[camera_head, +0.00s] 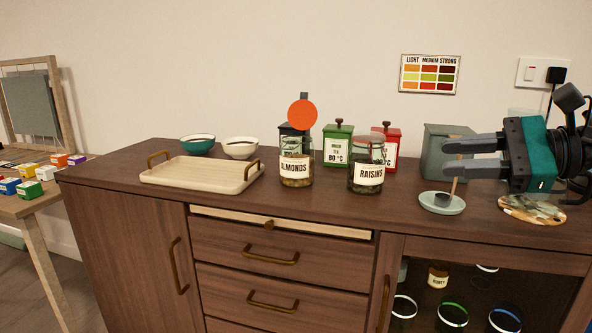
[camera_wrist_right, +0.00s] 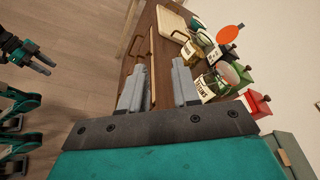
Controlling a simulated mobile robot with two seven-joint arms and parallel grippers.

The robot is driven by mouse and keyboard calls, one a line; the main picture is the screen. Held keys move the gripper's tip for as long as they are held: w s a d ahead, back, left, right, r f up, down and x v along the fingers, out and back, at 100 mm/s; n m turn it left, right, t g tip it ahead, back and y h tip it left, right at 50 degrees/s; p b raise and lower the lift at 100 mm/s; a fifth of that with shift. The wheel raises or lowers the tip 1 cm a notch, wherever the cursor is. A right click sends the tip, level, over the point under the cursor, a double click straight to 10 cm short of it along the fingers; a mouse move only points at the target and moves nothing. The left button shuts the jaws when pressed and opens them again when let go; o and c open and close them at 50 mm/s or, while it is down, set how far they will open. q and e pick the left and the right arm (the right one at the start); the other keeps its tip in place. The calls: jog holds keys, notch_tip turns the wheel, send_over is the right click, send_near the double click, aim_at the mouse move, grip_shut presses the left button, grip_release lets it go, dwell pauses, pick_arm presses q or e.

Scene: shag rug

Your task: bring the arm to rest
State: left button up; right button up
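My right gripper (camera_head: 445,156) comes in from the right in the head view, above the right part of the dark wooden sideboard (camera_head: 200,185). Its two grey fingers point left, spread apart with nothing between them. The right wrist view also shows this gripper (camera_wrist_right: 158,85) open and empty. My left gripper (camera_wrist_right: 48,66) shows only in the right wrist view, at the far left over the floor. Its fingers appear apart and empty.
Below the right gripper are a small pale dish (camera_head: 442,204) with a stick and a mottled plate (camera_head: 532,209). A grey-green box (camera_head: 435,150) stands behind. Almonds jar (camera_head: 296,162), raisins jar (camera_head: 367,165) and cream tray (camera_head: 200,174) stand to the left.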

jog(key=a+f+m+t, duration=0.45)
jog(key=f+m, duration=0.35)
jog(key=m, duration=0.6)
jog(key=a+f+m+t, duration=0.5)
jog(key=f+m, duration=0.4)
jog(key=m, duration=0.6)
jog(key=s+f+m+g+h, duration=0.3)
jog(key=s+f+m+h, duration=0.2)
jog(key=s+f+m, duration=0.6)
jog(key=s+f+m+g+h, duration=0.3)
jog(key=s+f+m+h, duration=0.35)
jog(key=f+m, duration=0.8)
pick_arm(q)
jog(key=s+a+r+y+p, duration=0.1)
jog(key=a+r+p, duration=0.3)
jog(key=r+p, duration=0.9)
jog(key=p, duration=0.6)
pick_arm(e)
jog(key=s+d+r, duration=0.1)
jog(key=d+r, duration=0.2)
jog(key=r, duration=0.9)
jog(key=shift+s+r+h, duration=0.3)
jog(key=shift+r+h, duration=0.05)
pick_arm(q)
jog(key=shift+f, duration=0.15)
pick_arm(e)
jog(key=shift+f+n, duration=0.1)
jog(key=shift+n, duration=0.15)
